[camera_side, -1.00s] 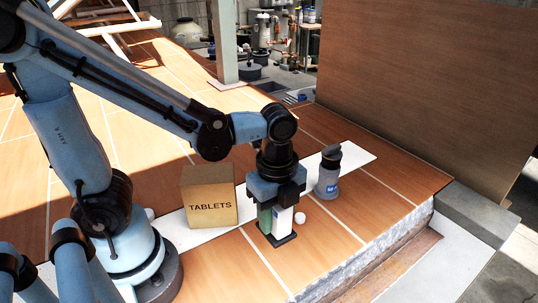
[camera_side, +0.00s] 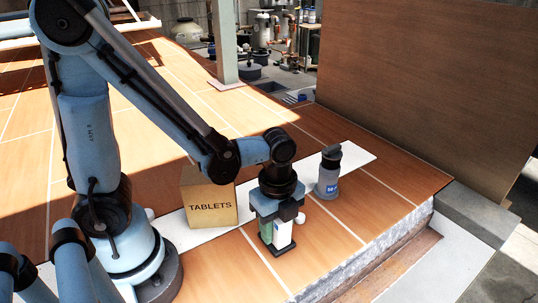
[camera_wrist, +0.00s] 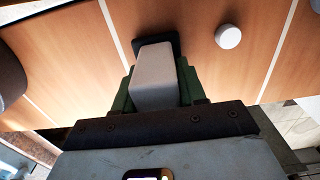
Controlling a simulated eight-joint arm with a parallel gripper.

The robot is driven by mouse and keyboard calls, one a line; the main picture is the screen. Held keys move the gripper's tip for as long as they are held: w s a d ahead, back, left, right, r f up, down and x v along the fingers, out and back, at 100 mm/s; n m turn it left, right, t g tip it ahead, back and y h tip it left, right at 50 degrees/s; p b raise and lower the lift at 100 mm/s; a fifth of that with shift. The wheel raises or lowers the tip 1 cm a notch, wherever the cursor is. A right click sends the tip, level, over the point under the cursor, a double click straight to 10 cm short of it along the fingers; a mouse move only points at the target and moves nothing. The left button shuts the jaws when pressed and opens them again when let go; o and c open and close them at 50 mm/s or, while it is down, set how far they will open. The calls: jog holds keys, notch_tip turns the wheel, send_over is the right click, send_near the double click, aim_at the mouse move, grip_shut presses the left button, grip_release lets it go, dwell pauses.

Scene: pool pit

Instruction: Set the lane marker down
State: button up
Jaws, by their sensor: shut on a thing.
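The lane marker (camera_side: 284,233) is a white upright block with a dark flat base. My gripper (camera_side: 275,232) is shut on it, with green fingers on either side of the white block. The marker also shows in the wrist view (camera_wrist: 153,78) between the green fingers (camera_wrist: 155,90), its dark base beyond. In the side view it stands upright, base at or just above the tan deck (camera_side: 325,240); I cannot tell whether it touches.
A cardboard box marked TABLETS (camera_side: 209,206) stands close on the left. A small white round piece (camera_side: 300,218) lies just behind the marker. The broken deck edge (camera_side: 365,252) is at front right.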

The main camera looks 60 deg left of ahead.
jog(key=shift+f, duration=0.1)
jog(key=o, duration=1.1)
jog(key=shift+o, duration=0.2)
notch_tip(320, 180, up, 12)
jog(key=shift+r, duration=0.1)
jog(key=n, duration=0.1)
jog(key=a+n+t, duration=0.1)
jog(key=shift+w+n, duration=0.1)
jog(key=shift+n, duration=0.2)
jog(key=a+n+t, duration=0.1)
jog(key=n+t, duration=0.1)
jog(key=n, duration=0.3)
jog(key=w+a+n+t, duration=0.1)
jog(key=a+n+t, duration=0.1)
jog(key=n, duration=0.3)
jog(key=a+n+t, duration=0.2)
jog(key=n, duration=0.3)
jog(key=shift+w, duration=0.4)
